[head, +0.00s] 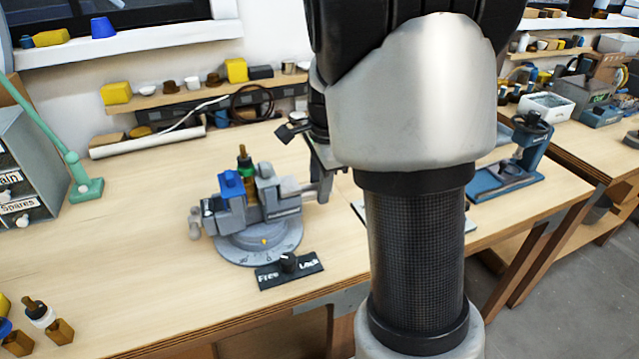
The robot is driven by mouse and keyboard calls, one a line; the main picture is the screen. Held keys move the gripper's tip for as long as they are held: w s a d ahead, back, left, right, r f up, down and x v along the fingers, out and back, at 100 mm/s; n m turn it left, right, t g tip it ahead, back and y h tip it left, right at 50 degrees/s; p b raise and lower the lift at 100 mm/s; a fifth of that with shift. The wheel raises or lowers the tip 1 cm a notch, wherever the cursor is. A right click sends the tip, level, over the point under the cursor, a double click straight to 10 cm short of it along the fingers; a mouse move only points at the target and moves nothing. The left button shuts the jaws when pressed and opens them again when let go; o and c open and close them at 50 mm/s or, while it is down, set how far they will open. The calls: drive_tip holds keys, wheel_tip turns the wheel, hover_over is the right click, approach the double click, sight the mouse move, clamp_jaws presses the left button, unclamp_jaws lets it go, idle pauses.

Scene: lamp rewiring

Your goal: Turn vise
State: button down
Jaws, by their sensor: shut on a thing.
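A grey vise (262,200) stands on a round grey base (250,252) with scale marks and a small yellow pointer at its front. A part with green and brass sections (245,165) stands upright between its jaws, beside a blue piece (231,183). In front is a black plate (272,277) reading "Free" and "Lock" with a black knob (289,262). My gripper (321,158) is at the vise's right end, mostly hidden behind my arm. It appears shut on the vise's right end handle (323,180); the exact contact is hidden.
Small bottles and brass parts (45,325) sit at the front left. A green lamp stand (88,188) and a grey drawer unit (25,165) are at the left. A blue press (515,165) stands at the right. The bench (150,225) left of the vise is clear.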

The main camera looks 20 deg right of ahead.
drive_tip(key=shift+s+r, duration=0.1)
drive_tip(key=s+m+p, duration=0.2)
drive_tip(key=p, duration=0.1)
drive_tip(key=s+m+p, duration=0.1)
drive_tip(key=shift+s+a+r+h, duration=0.15)
drive_tip(key=shift+s+a+h, duration=0.15)
drive_tip(key=shift+a, duration=0.05)
drive_tip(key=s+p, duration=0.1)
drive_tip(key=s+m+p, duration=0.1)
drive_tip(key=p, duration=0.1)
drive_tip(key=shift+a+m, duration=0.3)
drive_tip(key=shift+a, duration=0.1)
drive_tip(key=shift+s+a+m+p, duration=0.3)
drive_tip(key=shift+s+m+p, duration=0.3)
drive_tip(key=shift+p, duration=0.45)
drive_tip(key=shift+f, duration=0.2)
drive_tip(key=c, duration=1.3)
unclamp_jaws()
drive_tip(key=shift+c, duration=0.2)
